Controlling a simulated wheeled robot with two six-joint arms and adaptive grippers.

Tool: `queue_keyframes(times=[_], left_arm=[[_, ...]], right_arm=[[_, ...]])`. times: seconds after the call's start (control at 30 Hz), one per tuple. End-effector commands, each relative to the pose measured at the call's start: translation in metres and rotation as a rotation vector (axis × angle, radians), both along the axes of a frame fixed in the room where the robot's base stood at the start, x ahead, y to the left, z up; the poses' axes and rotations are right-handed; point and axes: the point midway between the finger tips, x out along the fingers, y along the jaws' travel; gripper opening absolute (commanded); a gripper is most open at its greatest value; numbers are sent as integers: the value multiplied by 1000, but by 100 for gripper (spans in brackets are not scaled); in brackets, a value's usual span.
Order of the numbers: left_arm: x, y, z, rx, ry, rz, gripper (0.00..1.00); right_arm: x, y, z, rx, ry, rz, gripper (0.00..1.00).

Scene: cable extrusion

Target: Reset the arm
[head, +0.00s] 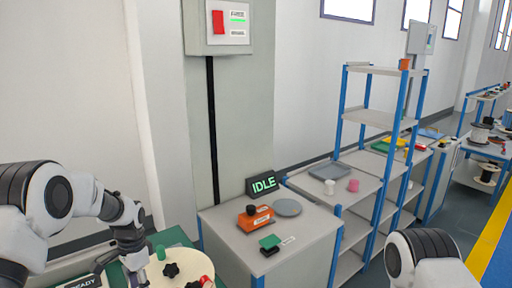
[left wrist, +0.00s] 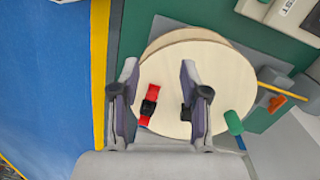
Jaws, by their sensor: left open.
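My left arm comes in from the left in the head view, with its gripper (head: 138,277) pointing down at the near left edge of a pale round wooden disc (head: 183,282). In the left wrist view my left gripper (left wrist: 158,78) is open, its two fingers apart over the disc (left wrist: 205,65). A red and black piece (left wrist: 150,103) shows on the disc between the fingers. A green cylinder (left wrist: 233,122) is at the disc's right edge. I see nothing held. An upper part of my right arm shows at the lower right in the head view; its gripper is out of view.
The disc is over a green table (head: 176,238). To its right, a grey cabinet (head: 300,228) carries an orange device (head: 256,218), a grey round plate (head: 287,207) and an IDLE sign (head: 263,184). A blue-post shelf (head: 376,118) stands beyond. Blue floor (left wrist: 45,80) lies left of the table.

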Motion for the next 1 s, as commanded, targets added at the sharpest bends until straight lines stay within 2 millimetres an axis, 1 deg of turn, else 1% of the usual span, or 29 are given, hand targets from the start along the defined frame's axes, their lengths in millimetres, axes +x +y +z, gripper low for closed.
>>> queue_keyframes(times=[0.03, 0.17, 0.27, 0.3, 0.37, 0.4, 0.47, 0.5, 0.57, 0.6, 0.67, 0.7, 0.73, 0.77, 0.8, 0.87, 0.93, 1.0], left_arm=[[-9, -2, -18, 0, 30, -3, 45], [-40, -7, -58, -3, 118, -11, 45], [-70, -13, -96, -7, 184, -17, 45], [-86, -16, -114, -9, 213, -15, 45], [-111, -20, -144, -10, 252, -10, 45], [-133, -24, -166, -11, 280, -1, 45], [-171, -30, -202, -8, 317, 23, 45], [-200, -35, -226, -4, 336, 48, 45], [-246, -41, -257, 6, 355, 95, 45], [-278, -46, -274, 16, 360, 136, 45], [-330, -52, -294, 36, 349, 219, 45], [-360, -55, -300, 52, 323, 288, 45], [-376, -56, -299, 61, 292, 339, 45], [-387, -57, -296, 69, 254, 390, 45], [-394, -58, -289, 75, 194, 457, 45], [-393, -57, -281, 73, 100, 548, 45], [-380, -56, -278, 61, -3, 632, 45], [-362, -55, -280, 43, -86, 691, 45]], right_arm=[[0, 0, -6, 0, 0, 0, 81], [0, 0, -15, 0, 0, 0, 81], [0, 0, -24, 0, 1, 0, 81], [-1, 0, -28, 0, 1, 0, 81], [-1, 0, -35, 0, 1, 0, 81], [-1, 0, -41, 0, 1, 0, 81], [-1, 0, -50, 0, 1, 0, 81], [-1, 0, -56, 0, 1, 0, 81], [-1, 0, -65, 0, 1, 0, 81], [-1, 0, -71, 0, 1, 0, 81], [-1, 0, -80, 0, 1, 0, 81], [-1, 0, -84, 0, 1, 0, 81], [-1, 0, -85, 0, 1, 0, 81], [-1, 0, -84, 0, 1, 0, 81], [-1, 0, -82, 0, 1, 0, 81], [-1, 0, -80, 0, 1, 0, 81], [-1, 0, -80, 0, 1, 0, 81], [-1, 0, -80, 0, 1, 0, 81]])
